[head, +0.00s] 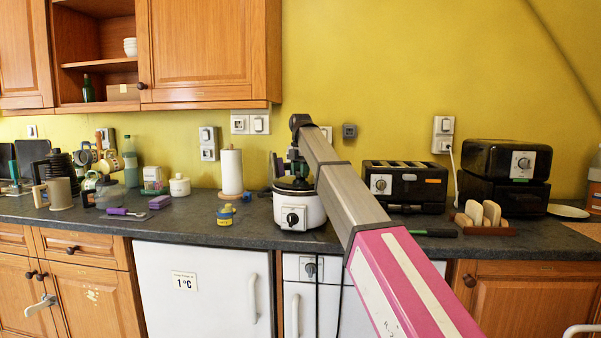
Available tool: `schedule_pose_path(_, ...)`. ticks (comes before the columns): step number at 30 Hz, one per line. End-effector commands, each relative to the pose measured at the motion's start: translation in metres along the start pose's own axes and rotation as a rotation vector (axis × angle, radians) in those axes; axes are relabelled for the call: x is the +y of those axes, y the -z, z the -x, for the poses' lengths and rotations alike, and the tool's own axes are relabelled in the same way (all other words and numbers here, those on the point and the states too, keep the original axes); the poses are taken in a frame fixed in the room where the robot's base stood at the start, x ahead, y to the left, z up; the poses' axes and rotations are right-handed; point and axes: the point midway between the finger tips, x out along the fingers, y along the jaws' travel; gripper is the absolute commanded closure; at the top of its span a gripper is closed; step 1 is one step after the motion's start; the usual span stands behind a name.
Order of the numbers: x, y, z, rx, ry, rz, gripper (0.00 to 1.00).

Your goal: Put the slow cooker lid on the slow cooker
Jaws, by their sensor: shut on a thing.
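The slow cooker (313,210) is a white round pot with a black control knob on its front, standing on the dark counter near its front edge. The slow cooker lid (290,186) is a dark disc at the top of the pot. My gripper (293,176) points down from the end of my arm and is shut on the lid, at its middle. The lid is at the pot's rim; I cannot tell whether it rests fully on it or is just above. The fingertips are small and dark here, and my arm hides the area right of the pot.
A black toaster (406,183) is to the right, with a toast rack (484,218) and a black oven-like appliance (505,172) farther right. Counter between tin and cooker is clear.

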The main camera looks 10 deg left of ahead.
Motion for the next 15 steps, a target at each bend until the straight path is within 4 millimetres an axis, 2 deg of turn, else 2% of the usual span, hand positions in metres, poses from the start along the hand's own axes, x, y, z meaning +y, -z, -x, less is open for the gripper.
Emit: schedule_pose_path(15, 0.0, 0.0, -0.0068, 0.0, 0.0, 0.0, 1.0)
